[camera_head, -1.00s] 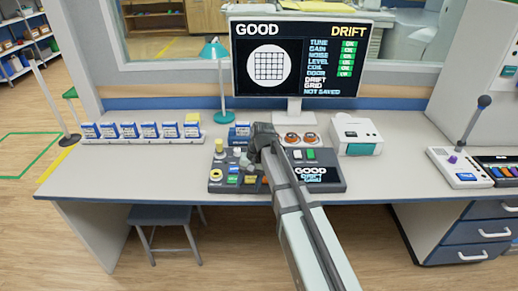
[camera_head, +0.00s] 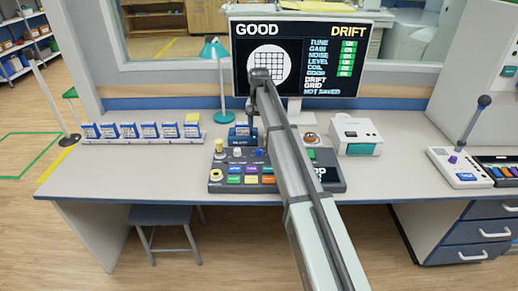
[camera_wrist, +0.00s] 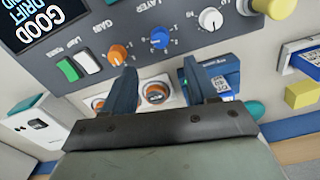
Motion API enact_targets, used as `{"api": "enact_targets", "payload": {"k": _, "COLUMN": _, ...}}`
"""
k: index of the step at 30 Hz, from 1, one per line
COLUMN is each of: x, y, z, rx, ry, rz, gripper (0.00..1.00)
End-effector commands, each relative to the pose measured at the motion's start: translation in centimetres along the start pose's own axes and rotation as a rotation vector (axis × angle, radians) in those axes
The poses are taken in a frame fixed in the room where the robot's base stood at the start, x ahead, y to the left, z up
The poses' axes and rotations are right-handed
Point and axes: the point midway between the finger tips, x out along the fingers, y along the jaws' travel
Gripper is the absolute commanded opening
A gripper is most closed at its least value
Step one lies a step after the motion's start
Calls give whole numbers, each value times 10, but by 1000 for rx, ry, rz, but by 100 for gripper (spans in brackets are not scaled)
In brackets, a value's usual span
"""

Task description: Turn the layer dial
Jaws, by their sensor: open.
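The layer dial is a small blue knob with a white pointer mark in the wrist view (camera_wrist: 159,37), under the label LAYER. It sits on the dark console (camera_head: 218,166), between the orange gain knob (camera_wrist: 118,54) and a white knob (camera_wrist: 210,18). My gripper (camera_wrist: 158,78) is open and empty. Its two blue-grey fingers are spread, and the dial shows beyond the gap between them, apart from both tips. In the head view my arm reaches over the console, hiding part of it, and its end is raised in front of the monitor.
The monitor (camera_head: 310,27) reads GOOD and DRIFT. A blue cartridge (camera_wrist: 222,68) stands behind the console beside one finger. A row of cartridges (camera_head: 145,130) lies left, and a white box (camera_head: 355,133) stands right. The desk front (camera_head: 130,180) is clear.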

Motion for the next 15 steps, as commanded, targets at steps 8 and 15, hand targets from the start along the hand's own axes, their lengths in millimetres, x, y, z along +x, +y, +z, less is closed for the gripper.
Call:
{"api": "enact_targets", "payload": {"k": 8, "x": 51, "y": 0, "z": 1, "rx": -1, "ry": -1, "rz": 0, "gripper": 58}}
{"api": "enact_targets", "payload": {"k": 15, "x": 88, "y": 0, "z": 1, "rx": -2, "ry": -1, "rz": 0, "gripper": 58}}
